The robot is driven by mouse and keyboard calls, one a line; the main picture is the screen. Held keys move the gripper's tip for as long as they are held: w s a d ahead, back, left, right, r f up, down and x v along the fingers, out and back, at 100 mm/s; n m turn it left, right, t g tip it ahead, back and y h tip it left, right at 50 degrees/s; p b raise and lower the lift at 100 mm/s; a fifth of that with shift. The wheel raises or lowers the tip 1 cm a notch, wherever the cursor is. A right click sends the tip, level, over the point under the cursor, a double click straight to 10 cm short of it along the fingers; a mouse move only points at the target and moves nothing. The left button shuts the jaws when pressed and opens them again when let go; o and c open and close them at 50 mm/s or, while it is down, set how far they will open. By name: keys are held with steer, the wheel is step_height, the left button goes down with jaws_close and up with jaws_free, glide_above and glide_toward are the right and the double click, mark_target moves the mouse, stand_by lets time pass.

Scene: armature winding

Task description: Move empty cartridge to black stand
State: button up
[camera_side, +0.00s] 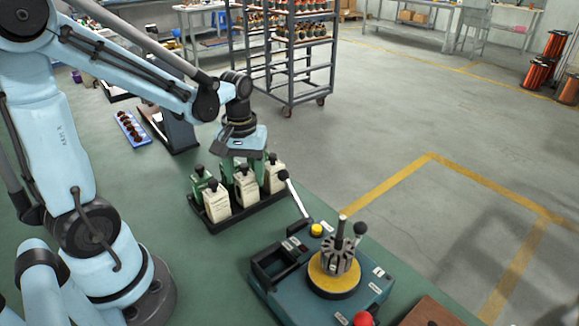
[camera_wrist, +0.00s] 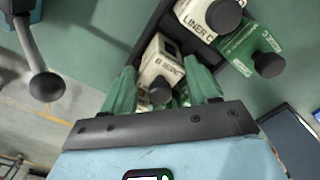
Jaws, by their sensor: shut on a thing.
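The black stand (camera_side: 213,226) is a low tray on the green table, holding white and green cartridges with black knobs. My gripper (camera_side: 245,165) is above the middle of it, fingers pointing down. In the wrist view, my green fingers (camera_wrist: 163,85) are shut around a white cartridge marked LINER B (camera_wrist: 165,60). This cartridge (camera_side: 246,188) is upright in the middle of the front row; I cannot tell whether its base touches the stand. White LINER C (camera_wrist: 205,18) and a green cartridge (camera_wrist: 250,48) stand beside it. Green cartridges behind are partly hidden.
A teal winding machine (camera_side: 285,268) with an armature (camera_side: 337,257) and levers stands at the front right, close to the stand. A blue tray of dark parts (camera_side: 131,130) lies at the back left. Bare green table lies left of the stand.

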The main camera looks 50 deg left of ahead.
steer(key=shift+f, duration=0.2)
stand_by(0.5)
steer(key=o, duration=1.2)
steer(key=shift+r, duration=0.1)
steer(key=shift+r, duration=2.15)
steer(key=shift+r, duration=0.1)
step_height(320, 180, up, 12)
steer(key=s+d+f+m+t, duration=0.1)
steer(key=d+f+m+t, duration=0.6)
steer(key=d+f+m, duration=0.1)
steer(key=shift+d+f+m, duration=0.25)
steer(key=shift+f+m, duration=0.25)
